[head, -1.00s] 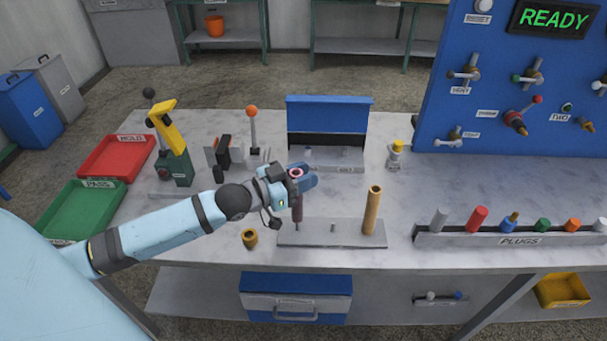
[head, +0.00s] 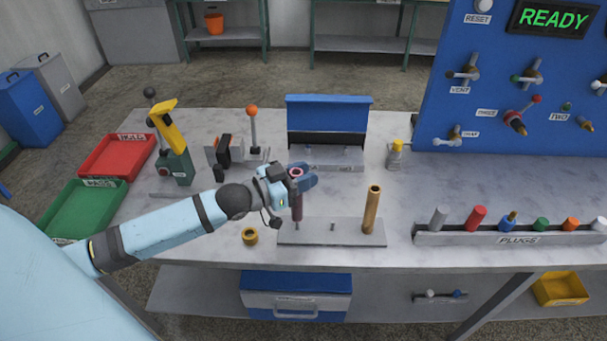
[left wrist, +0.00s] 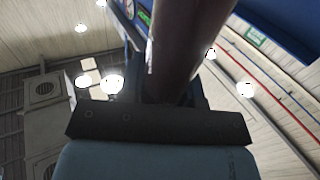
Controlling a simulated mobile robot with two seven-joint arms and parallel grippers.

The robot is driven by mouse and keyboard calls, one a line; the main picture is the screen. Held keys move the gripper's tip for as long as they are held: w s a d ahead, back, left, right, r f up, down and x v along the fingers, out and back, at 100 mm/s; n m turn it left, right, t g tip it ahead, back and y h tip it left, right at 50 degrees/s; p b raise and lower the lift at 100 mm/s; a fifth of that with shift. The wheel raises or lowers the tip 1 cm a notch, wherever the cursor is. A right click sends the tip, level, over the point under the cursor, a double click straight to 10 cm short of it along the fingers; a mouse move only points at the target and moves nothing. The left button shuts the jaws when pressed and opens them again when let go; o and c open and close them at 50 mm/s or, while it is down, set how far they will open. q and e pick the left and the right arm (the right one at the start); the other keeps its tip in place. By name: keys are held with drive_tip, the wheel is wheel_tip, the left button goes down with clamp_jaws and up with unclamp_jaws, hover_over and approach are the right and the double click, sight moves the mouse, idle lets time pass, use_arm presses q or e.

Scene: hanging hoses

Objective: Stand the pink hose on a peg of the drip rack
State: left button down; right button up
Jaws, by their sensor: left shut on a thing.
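The pink hose (head: 297,209), dark pink in this light, is upright in my left gripper (head: 298,180), which is shut on its upper part. Its open top end shows as a pink ring between the fingers. The hose hangs over the left end of the drip rack (head: 315,239), a flat grey plate. Its lower end is at the left peg; I cannot tell whether it is around the peg or just above it. The middle peg (head: 332,227) is bare. In the left wrist view the hose (left wrist: 190,45) runs up from the jaws. My right gripper is out of view.
An orange-brown hose (head: 372,210) stands at the rack's right end. A short brass-coloured ring (head: 250,236) lies left of the rack. A plugs rail (head: 435,238) is to the right. A blue-lidded box (head: 327,115) and a yellow-topped bottle (head: 395,155) stand behind.

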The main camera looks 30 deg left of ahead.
use_arm(q)
drive_tip(key=shift+r, duration=0.1)
drive_tip(key=shift+p, duration=0.4)
drive_tip(key=shift+p, duration=0.3)
idle(0.4)
drive_tip(key=shift+f+b, duration=1.05)
drive_tip(key=shift+f, duration=1.3)
drive_tip(key=c, duration=0.8)
unclamp_jaws()
drive_tip(key=shift+o, duration=0.2)
drive_tip(key=shift+s, duration=0.15)
drive_tip(key=v, duration=1.3)
drive_tip(key=shift+s+a, duration=0.2)
drive_tip(key=shift+a, duration=0.05)
